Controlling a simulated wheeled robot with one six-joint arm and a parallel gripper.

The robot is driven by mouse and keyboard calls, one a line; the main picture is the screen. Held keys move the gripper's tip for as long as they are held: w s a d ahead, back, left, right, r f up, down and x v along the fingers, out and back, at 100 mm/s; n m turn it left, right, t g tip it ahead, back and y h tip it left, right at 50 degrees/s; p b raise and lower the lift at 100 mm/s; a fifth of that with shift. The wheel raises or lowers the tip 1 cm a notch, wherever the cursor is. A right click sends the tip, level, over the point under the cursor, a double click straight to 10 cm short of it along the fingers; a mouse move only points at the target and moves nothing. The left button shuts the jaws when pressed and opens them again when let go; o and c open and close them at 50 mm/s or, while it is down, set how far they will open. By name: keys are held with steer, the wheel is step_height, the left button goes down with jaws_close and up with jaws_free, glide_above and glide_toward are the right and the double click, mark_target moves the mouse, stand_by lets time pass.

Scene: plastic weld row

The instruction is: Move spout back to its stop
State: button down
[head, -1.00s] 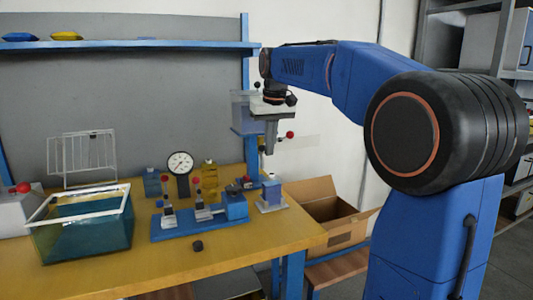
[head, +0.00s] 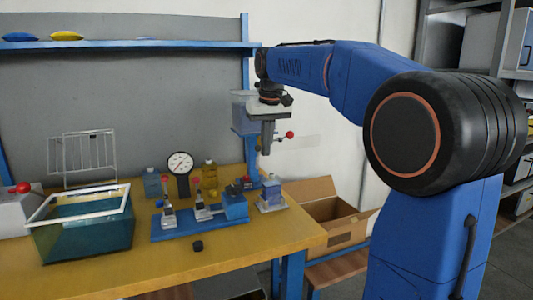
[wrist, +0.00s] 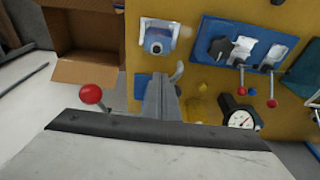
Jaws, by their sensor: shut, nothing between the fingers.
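My gripper (head: 266,150) points down and is shut and empty, above the back right of the workbench. It also shows in the wrist view (wrist: 160,82). A red ball knob (head: 290,134) is just right of the fingers in the head view; the knob also shows in the wrist view (wrist: 91,94), apart from the fingers. A thin curved grey piece (wrist: 177,72), possibly the spout, shows beside the fingertips; I cannot tell whether they touch. A container on a blue post (head: 240,120) stands behind my gripper, partly hidden. I cannot clearly identify the spout or its stop.
A blue fixture plate (head: 180,233) with clamps and red-knobbed levers lies on the yellow bench (head: 180,270). A dial gauge (head: 181,163), bottles and a small grey-blue unit (head: 271,195) stand near it. A water tank (head: 84,235) is left; an open cardboard box (head: 335,232) is right.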

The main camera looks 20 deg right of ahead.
steer(key=shift+a, duration=0.15)
steer(key=shift+w+a, duration=0.1)
steer(key=shift+a, duration=0.25)
steer(key=shift+w+a, duration=0.1)
steer(key=shift+a, duration=0.3)
stand_by(0.3)
steer(key=shift+w+a, duration=0.2)
steer(key=shift+a, duration=0.1)
